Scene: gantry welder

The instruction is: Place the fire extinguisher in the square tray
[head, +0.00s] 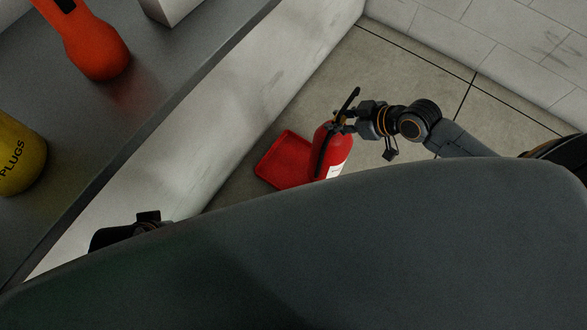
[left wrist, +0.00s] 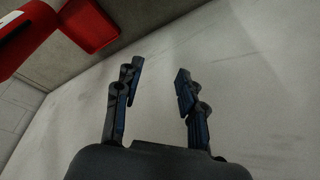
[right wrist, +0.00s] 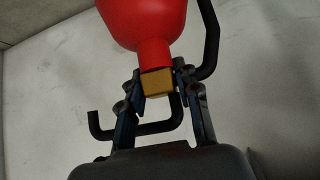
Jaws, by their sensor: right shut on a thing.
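The red fire extinguisher (head: 335,150) has a black handle and hose and a white label. In the head view my right gripper (head: 345,122) is at its top. In the right wrist view my right gripper (right wrist: 158,85) is shut on the brass-coloured neck below the red body (right wrist: 145,18). The red square tray (head: 284,160) lies on the floor to the left of the extinguisher, partly hidden by it. Whether the extinguisher touches the floor or tray is not clear. In the left wrist view my left gripper (left wrist: 158,85) is open and empty; the tray (left wrist: 92,28) shows at upper left.
A grey worktop (head: 160,85) at left holds a red-orange object (head: 97,48) and a yellow container (head: 18,158) marked PLUGS. A pale wall (head: 250,75) runs beside the tray. Tiled floor (head: 400,65) is free behind the extinguisher.

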